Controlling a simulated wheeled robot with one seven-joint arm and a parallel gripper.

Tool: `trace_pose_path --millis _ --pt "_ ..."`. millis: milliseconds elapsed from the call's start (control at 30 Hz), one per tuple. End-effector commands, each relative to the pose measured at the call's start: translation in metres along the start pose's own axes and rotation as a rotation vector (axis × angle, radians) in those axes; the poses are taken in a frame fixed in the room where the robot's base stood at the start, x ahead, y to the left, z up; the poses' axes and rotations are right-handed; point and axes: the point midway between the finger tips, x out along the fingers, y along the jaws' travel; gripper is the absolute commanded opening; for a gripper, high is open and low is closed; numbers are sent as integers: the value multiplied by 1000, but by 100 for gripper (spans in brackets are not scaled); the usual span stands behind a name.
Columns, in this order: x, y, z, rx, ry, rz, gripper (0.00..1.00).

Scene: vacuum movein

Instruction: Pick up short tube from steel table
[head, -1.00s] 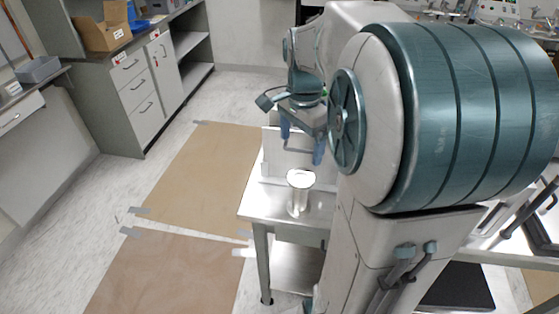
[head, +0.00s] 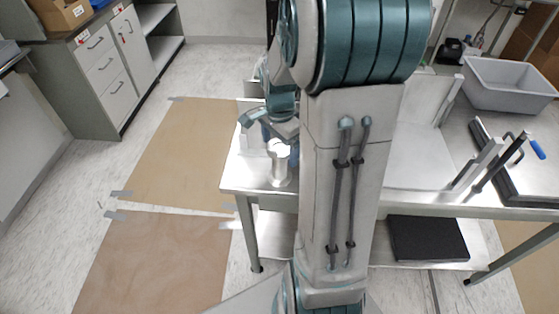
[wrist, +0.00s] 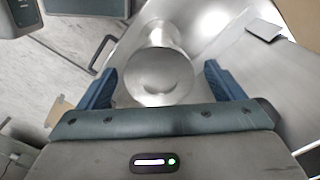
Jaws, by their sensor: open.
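The short tube (head: 279,165) is a shiny metal cylinder with a wider flange at its top. It stands upright near the left end of the steel table (head: 240,180). In the wrist view the tube (wrist: 158,75) shows between the two blue fingers of my gripper (wrist: 160,85), with its round flange toward the camera. My gripper is open, and a gap shows between each finger and the flange. In the head view my gripper (head: 279,143) is at the tube's top, partly hidden by my arm. I cannot tell whether a finger touches the tube.
A grey bin (head: 510,85) stands on the table at the right. A dark frame with a blue-handled clamp (head: 537,148) lies in front of it. A black block (head: 428,238) sits on the lower shelf. Brown floor sheets (head: 160,265) lie left of the table, with clear floor around them.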

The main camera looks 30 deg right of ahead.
Motion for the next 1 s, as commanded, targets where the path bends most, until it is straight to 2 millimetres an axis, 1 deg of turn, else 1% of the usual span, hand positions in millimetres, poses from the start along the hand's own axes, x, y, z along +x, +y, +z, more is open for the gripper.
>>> trace_pose_path --millis 33,100,367,400,467,500,567,600,667,700,933,1000 --pt "6 1 0 0 -2 3 88" --pt "11 1 0 0 -1 2 88" --pt "13 0 0 -1 1 0 88" --pt "13 0 0 -1 1 0 77" --pt "13 0 0 -1 0 0 61" --pt "13 0 0 -1 0 0 49" --pt "13 0 0 -1 0 0 33" --pt "13 0 0 -1 0 0 22" --pt "13 0 0 -1 0 0 5" --pt "13 0 0 -1 0 0 0" --pt "11 0 0 -1 2 -3 0" --pt "8 -1 0 -1 2 -3 0"
